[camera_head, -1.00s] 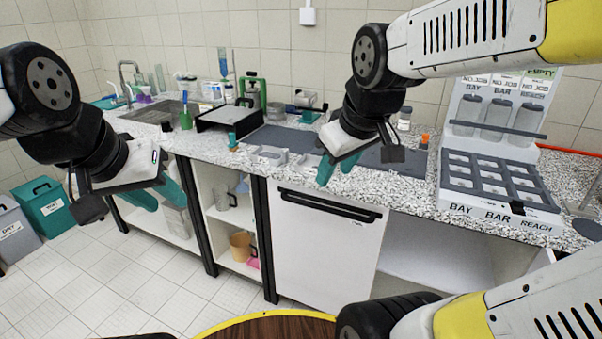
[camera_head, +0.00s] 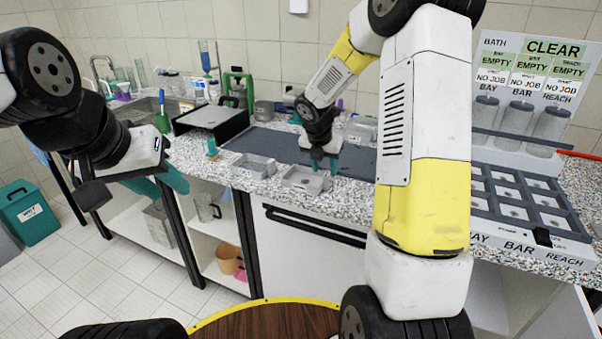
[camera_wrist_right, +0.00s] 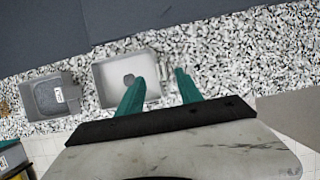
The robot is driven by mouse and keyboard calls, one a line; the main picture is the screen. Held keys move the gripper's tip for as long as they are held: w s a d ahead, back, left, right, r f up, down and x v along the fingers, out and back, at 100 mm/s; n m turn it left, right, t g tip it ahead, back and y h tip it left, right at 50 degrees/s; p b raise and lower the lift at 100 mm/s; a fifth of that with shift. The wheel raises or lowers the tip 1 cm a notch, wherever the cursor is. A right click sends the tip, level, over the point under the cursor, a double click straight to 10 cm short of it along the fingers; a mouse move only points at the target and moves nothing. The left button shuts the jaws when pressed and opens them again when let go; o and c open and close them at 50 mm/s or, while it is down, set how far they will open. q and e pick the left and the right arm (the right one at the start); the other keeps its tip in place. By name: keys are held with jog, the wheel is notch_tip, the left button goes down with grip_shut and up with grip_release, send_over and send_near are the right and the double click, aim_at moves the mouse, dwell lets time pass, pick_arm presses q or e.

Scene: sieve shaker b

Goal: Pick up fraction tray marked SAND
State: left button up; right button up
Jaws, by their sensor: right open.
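Two small grey trays sit side by side at the counter's front edge. The left tray (camera_head: 254,166) also shows in the right wrist view (camera_wrist_right: 50,96), with a white label too small to read. My right gripper (camera_head: 324,168) is open and empty above the right tray's right side. In the right wrist view its fingers (camera_wrist_right: 160,82) point at the counter, the left one overlapping that tray's right edge. My left gripper (camera_head: 168,190) is open and empty, in front of the counter.
A dark mat (camera_head: 262,142) lies behind the trays. A small teal-based object (camera_head: 212,150) stands left of them. A black-and-white box (camera_head: 210,118) stands further back left. A rack with a compartment tray (camera_head: 510,212) and jars fills the right. Speckled counter shows between.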

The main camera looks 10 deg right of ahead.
aim_at(326, 175)
jog(key=x, duration=0.5)
jog(key=shift+w+d+f, duration=0.1)
jog(key=shift+d+f, duration=0.05)
jog(key=shift+f, duration=0.15)
grip_shut()
